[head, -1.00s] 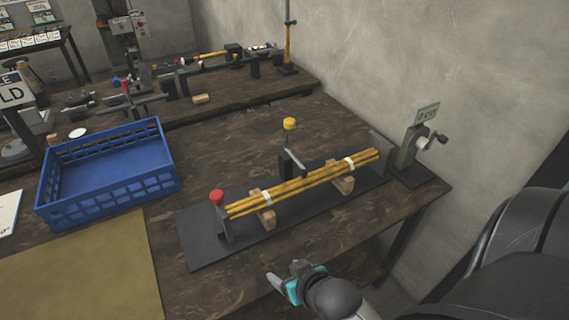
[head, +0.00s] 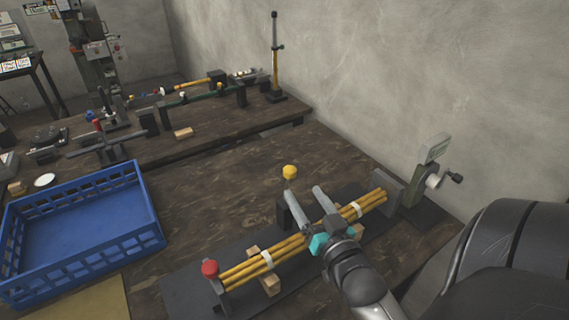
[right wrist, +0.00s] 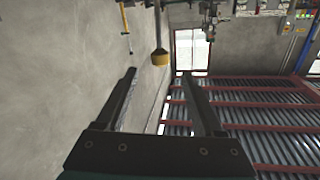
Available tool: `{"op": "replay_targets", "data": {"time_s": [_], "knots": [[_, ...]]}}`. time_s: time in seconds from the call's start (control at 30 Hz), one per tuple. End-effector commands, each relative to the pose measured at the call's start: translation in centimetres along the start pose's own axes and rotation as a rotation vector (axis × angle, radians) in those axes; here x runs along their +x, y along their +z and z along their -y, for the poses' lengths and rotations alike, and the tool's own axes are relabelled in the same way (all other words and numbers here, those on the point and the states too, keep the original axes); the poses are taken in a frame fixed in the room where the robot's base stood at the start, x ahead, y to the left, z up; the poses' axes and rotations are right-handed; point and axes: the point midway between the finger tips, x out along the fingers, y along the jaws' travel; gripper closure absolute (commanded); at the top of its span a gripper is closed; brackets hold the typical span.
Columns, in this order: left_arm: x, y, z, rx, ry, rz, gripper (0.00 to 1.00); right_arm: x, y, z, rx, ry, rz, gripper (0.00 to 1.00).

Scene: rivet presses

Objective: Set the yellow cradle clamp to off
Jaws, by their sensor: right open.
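The yellow cradle clamp has a yellow knob (head: 290,172) on top of its handle, standing behind a bundle of yellow rods (head: 285,250). Its lower handle is mostly hidden by my right gripper's finger. My right gripper (head: 303,192) reaches over the rods toward the clamp, its fingers open and empty. In the right wrist view the yellow knob (right wrist: 160,58) appears between the two fingertips and beyond them; I see no contact. My left gripper is not in view.
The rods lie on wooden blocks (head: 270,284) on a dark plate, with a red knob (head: 210,268) at the near end. A crank device (head: 428,182) stands by the wall. A blue crate (head: 85,232) sits at the left.

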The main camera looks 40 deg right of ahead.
Motion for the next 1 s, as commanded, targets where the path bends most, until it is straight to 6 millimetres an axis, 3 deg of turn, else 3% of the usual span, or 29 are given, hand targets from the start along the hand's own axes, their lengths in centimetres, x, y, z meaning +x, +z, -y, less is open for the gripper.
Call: {"op": "replay_targets", "data": {"time_s": [0.6,0.8,1.0], "knots": [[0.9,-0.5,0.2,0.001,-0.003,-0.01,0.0,9.7,0.0,0.0,-0.001,0.0,-0.001,0.3],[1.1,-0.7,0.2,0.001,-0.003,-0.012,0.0,11.5,0.1,0.0,0.0,0.0,0.002,0.3],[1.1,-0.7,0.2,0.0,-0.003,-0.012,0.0,12.0,0.1,0.0,-0.001,0.0,0.002,0.3]]}}
